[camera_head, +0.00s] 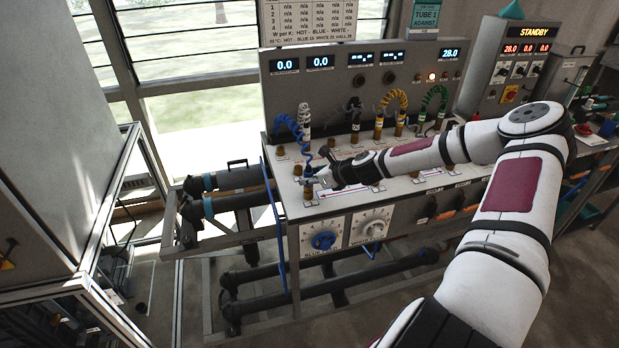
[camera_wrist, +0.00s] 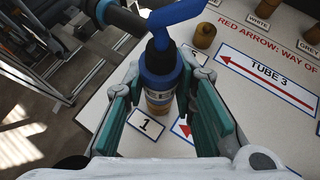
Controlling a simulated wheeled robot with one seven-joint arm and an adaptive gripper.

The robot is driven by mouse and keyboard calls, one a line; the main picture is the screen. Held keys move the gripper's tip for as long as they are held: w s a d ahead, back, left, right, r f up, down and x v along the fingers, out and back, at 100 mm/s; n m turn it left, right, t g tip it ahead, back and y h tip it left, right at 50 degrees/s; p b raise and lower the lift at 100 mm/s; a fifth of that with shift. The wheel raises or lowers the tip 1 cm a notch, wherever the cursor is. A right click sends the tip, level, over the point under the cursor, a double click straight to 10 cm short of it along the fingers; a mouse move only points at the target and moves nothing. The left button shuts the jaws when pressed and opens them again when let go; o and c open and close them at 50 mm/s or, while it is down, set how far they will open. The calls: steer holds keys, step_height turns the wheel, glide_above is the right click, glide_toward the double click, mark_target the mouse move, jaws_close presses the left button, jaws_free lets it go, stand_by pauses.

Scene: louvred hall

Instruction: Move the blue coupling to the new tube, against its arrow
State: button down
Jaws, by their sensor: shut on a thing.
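My gripper (camera_head: 316,180) is at the front left of the white bench top. In the wrist view its teal-padded fingers (camera_wrist: 160,100) are closed around the blue coupling (camera_wrist: 160,72), which is upright with partly hidden lettering and a blue hose at its top. A brass part shows below it, beside a plate marked 1 (camera_wrist: 146,124). I cannot tell whether the coupling is fully seated. The coupling (camera_head: 308,171) also shows in the head view. A sign (camera_head: 427,17) reads TUBE 1 AGAINST. A red arrow, partly hidden, starts right of the plate.
The TUBE 3 label (camera_wrist: 267,68) has a red arrow pointing left. Bare brass ports (camera_wrist: 204,35) stand nearby. Dark pipes (camera_head: 240,178) lie left of the bench. A STANDBY cabinet (camera_head: 514,50) is at right.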

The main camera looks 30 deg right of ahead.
steer(key=c, duration=1.2)
jaws_free()
steer(key=shift+c, duration=0.2)
steer(key=s+r+p, duration=0.3)
steer(key=r+p, duration=0.1)
steer(key=r, duration=0.2)
steer(key=shift+d+r, duration=0.15)
steer(key=shift+d, duration=0.3)
steer(key=shift+s, duration=0.1)
